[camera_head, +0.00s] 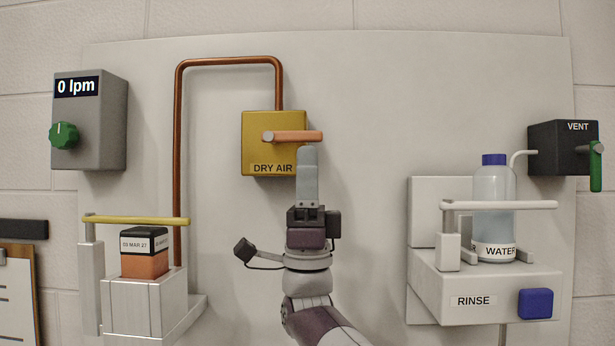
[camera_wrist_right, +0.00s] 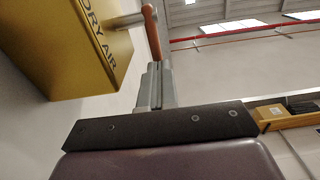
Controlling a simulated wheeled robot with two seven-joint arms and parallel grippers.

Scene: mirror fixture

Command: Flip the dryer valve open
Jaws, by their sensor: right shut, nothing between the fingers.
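The dryer valve is a yellow box (camera_head: 262,153) labelled DRY AIR on the upright panel, with an orange lever (camera_head: 298,136) lying horizontally and pointing right. In the right wrist view the box (camera_wrist_right: 75,60) is at the upper left and the lever (camera_wrist_right: 152,32) is just past my fingertips. My right gripper (camera_head: 307,150) points up, shut and empty, with its tips just under the outer part of the lever. I cannot tell whether they touch it. The right gripper (camera_wrist_right: 157,70) also shows in the right wrist view. My left gripper is out of view.
A copper pipe (camera_head: 178,160) runs into the box's top. A grey meter (camera_head: 103,140) reading 0 lpm, with a green knob (camera_head: 65,135), is at the left. A cartridge holder (camera_head: 140,308) stands lower left. The rinse station (camera_head: 480,282) and VENT valve (camera_head: 555,160) are at the right.

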